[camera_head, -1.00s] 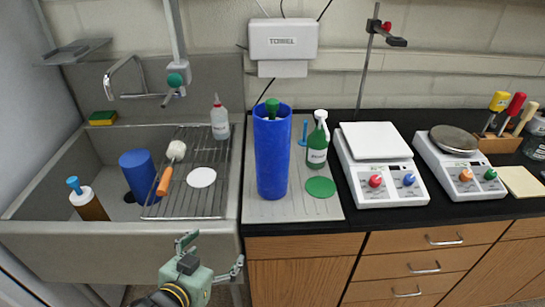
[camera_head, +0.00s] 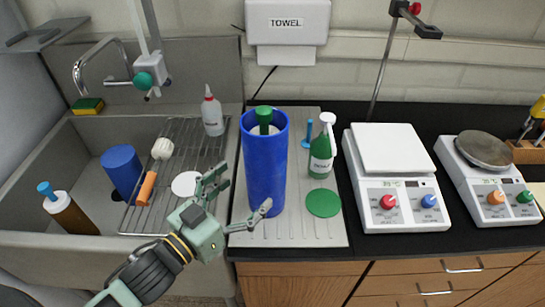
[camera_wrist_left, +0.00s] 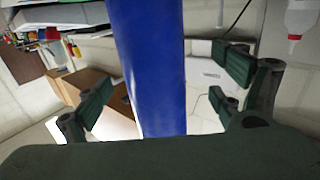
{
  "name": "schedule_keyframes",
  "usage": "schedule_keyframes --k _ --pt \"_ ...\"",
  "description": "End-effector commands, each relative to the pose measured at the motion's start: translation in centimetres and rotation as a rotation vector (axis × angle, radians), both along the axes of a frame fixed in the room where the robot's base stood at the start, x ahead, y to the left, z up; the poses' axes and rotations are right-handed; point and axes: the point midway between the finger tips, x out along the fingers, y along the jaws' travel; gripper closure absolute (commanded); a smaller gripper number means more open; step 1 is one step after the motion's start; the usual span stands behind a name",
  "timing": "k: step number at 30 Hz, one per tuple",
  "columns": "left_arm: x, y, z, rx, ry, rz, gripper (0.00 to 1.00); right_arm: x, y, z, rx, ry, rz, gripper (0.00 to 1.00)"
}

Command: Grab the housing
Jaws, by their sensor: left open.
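The housing, a tall blue open-topped cylinder (camera_head: 265,165), stands upright on the grey ribbed drain mat. A green-topped item (camera_head: 264,116) sits inside it. My left gripper (camera_head: 238,196) is open and empty at the housing's lower left. One fingertip is close to the housing's lower front edge, the other points up on its left. In the left wrist view the housing (camera_wrist_left: 150,60) passes between the spread fingers (camera_wrist_left: 165,92); I cannot tell whether either finger touches it. My right gripper is out of view.
The drain mat (camera_head: 300,230) also holds a green bottle (camera_head: 321,155) and a green disc (camera_head: 323,203). The sink with a wire rack (camera_head: 170,205), a brush and a shorter blue cylinder (camera_head: 122,170) is on the left.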

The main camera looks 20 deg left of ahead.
Motion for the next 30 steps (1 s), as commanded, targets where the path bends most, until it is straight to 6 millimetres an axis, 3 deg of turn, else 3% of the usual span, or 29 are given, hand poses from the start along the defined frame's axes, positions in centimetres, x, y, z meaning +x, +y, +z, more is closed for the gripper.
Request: schedule_keyframes --k 5,14,21,25,30 --pt "1.6 -0.6 0.2 -0.001 -0.001 0.001 0.12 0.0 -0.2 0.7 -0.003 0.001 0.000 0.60" --pt "3.6 -1.9 0.6 0.000 -0.002 0.001 0.12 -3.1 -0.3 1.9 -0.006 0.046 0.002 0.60" --pt "6.3 -3.2 0.4 0.000 0.000 0.002 0.12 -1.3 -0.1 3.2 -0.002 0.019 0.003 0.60" --pt "6.7 -3.4 0.2 0.002 0.001 0.001 0.12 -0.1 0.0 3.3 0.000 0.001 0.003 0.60" --pt "6.6 -3.4 0.1 0.002 0.001 0.001 0.12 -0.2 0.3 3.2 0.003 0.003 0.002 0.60"
